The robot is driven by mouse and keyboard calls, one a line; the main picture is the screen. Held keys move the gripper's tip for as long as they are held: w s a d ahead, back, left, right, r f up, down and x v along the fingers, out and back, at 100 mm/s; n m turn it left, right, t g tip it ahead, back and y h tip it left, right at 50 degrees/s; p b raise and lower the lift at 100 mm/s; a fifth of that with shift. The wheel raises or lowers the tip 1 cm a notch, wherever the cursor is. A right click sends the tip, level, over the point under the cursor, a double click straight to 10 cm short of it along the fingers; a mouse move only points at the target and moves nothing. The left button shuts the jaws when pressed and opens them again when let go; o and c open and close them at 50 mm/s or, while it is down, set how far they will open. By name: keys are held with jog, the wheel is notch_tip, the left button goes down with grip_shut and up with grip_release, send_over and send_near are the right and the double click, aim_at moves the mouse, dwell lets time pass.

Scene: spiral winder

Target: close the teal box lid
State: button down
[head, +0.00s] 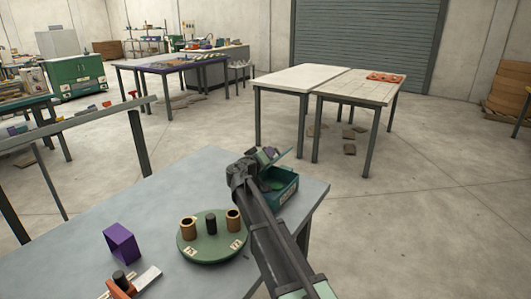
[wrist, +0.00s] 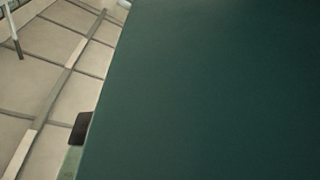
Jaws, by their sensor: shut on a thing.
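The teal box (head: 284,192) stands near the far right corner of the grey table, open at the top and partly hidden by my arm. Its lid (head: 279,157) is raised and tilted above the box. My gripper (head: 265,157) is at the lid and shut on it; the fingertips are small and hard to make out in the head view. In the wrist view the lid (wrist: 205,90) appears as a large dark teal surface filling most of the picture, with one dark finger pad at its left edge.
On the grey table (head: 190,273), a round green base (head: 211,254) holds two brown cylinders and a black one, left of my arm. A purple block (head: 121,243) and an orange-and-black tool (head: 122,286) lie farther left. Two pale tables (head: 303,76) stand beyond, across open floor.

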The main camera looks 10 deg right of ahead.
jog(key=shift+s+d+f, duration=0.25)
jog(key=shift+s+d, duration=0.05)
jog(key=shift+s, duration=0.05)
dwell(0.3)
jog(key=c, duration=1.1)
grip_release()
jog(key=v, duration=1)
jog(key=shift+s+a, duration=0.25)
jog(key=shift+a, duration=0.05)
